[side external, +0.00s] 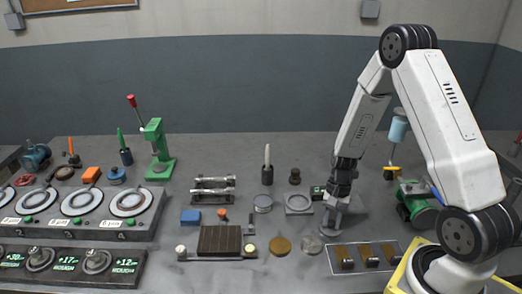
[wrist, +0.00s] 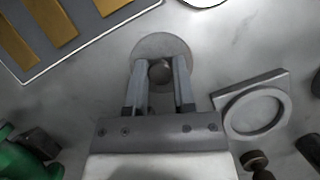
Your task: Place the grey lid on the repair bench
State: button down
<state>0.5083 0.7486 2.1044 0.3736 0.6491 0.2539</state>
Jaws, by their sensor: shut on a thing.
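The grey lid (wrist: 160,47) is a flat round disc with a small dark knob at its middle. In the wrist view it lies beneath my gripper (wrist: 161,74), whose two fingers are shut on the knob. In the side external view my gripper (side external: 334,208) points down, with the lid (side external: 331,232) low over the grey bench top (side external: 235,275). I cannot tell whether the lid touches the surface. My fingers hide part of the lid. No part of the bench is labelled as a repair bench.
A tray with brass-coloured bars (side external: 364,257) is close to the right of the lid. A square plate with a ring (side external: 299,204) lies behind. A green machine (side external: 416,203) stands farther right.

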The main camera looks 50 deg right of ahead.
jog(key=shift+c, duration=2.2)
grip_release()
jog(key=v, duration=1.2)
jog(key=shift+a+r, duration=0.15)
jog(key=s+a+r+n+t+h, duration=0.1)
jog(key=a+n+t+h, duration=0.1)
jog(key=a+n, duration=0.4)
jog(key=s+a+r+n+t+h, duration=0.1)
jog(key=a+r+n+t+h, duration=0.1)
jog(key=a+n, duration=0.4)
jog(key=a, duration=0.3)
jog(key=shift+s+a+n+t, duration=0.25)
jog(key=shift+s+n+t, duration=0.05)
jog(key=shift+r, duration=0.1)
